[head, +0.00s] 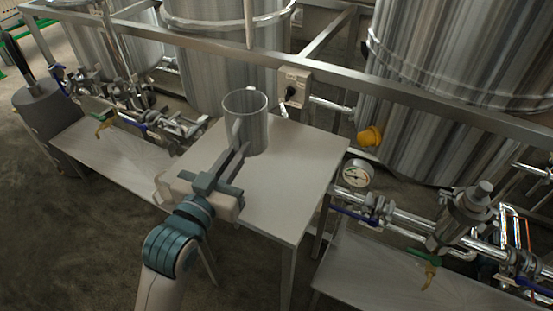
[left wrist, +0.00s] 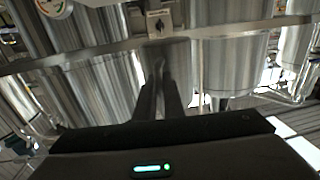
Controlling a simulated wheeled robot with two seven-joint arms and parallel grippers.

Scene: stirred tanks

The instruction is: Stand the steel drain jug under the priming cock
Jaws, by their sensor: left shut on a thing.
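The steel drain jug (head: 254,128), a grey open-topped cylinder, is upright at the small table (head: 290,190). I cannot tell whether its base touches the top. My left gripper (head: 237,150) is shut on the jug's handle, on its near left side. In the left wrist view the fingers (left wrist: 160,92) point at the jug (left wrist: 180,72). Small cocks with green handles show on both pipe runs, one at the lower right (head: 430,268) and one at the left (head: 104,122). I cannot tell which is the priming cock. My right gripper is out of view.
A low shelf (head: 370,280) lies under the right pipe run, with a pump-like fitting (head: 465,215) and a gauge (head: 356,174) above. A steel frame rail (head: 400,95) and large tanks (head: 455,70) stand behind. A switch box (head: 293,87) is behind the jug. The table's front is clear.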

